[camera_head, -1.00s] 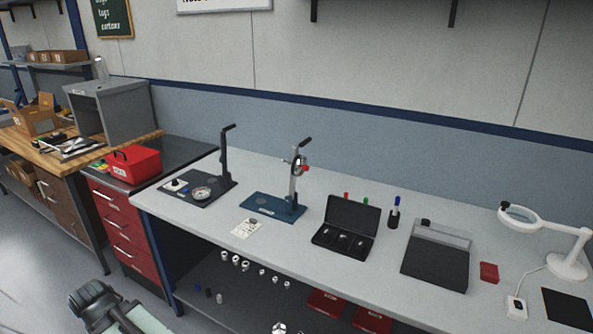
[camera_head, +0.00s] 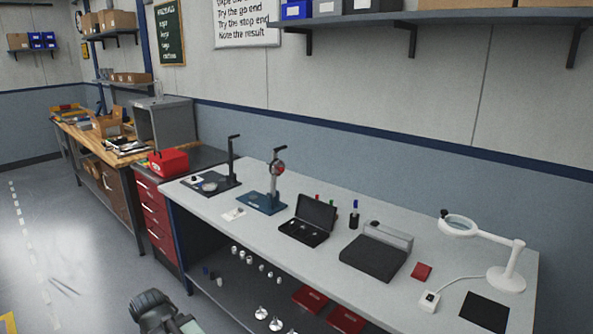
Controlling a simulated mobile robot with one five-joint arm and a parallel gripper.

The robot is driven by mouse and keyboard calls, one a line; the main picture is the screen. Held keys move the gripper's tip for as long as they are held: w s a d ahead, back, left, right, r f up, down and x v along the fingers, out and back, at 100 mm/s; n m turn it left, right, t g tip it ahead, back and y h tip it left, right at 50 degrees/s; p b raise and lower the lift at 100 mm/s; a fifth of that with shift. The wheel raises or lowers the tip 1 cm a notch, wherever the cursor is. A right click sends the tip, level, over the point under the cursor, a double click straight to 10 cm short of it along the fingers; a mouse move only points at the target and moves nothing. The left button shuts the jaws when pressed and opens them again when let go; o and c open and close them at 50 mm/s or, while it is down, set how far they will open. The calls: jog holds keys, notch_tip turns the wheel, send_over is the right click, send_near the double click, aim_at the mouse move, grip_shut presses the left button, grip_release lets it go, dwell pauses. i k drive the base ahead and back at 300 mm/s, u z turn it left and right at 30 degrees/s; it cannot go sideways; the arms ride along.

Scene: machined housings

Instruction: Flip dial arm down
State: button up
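A blue-based dial stand (camera_head: 258,202) stands on the grey bench, left of its middle. Its upright post carries a round dial with a red part (camera_head: 279,168). I cannot tell which part is the dial arm.
On the bench (camera_head: 200,208) are an open black case (camera_head: 306,222), a dark-topped grey box (camera_head: 373,257), a pen holder, a red block (camera_head: 422,271) and a magnifier lamp (camera_head: 507,278). A shelf underneath holds small metal parts and red boxes. Floor is clear at left.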

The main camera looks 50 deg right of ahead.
aim_at(273, 170)
jog(key=u, duration=0.1)
jog(key=k, duration=0.1)
jog(key=u, duration=0.45)
jog(key=i, duration=1.45)
jog(key=z, duration=2.45)
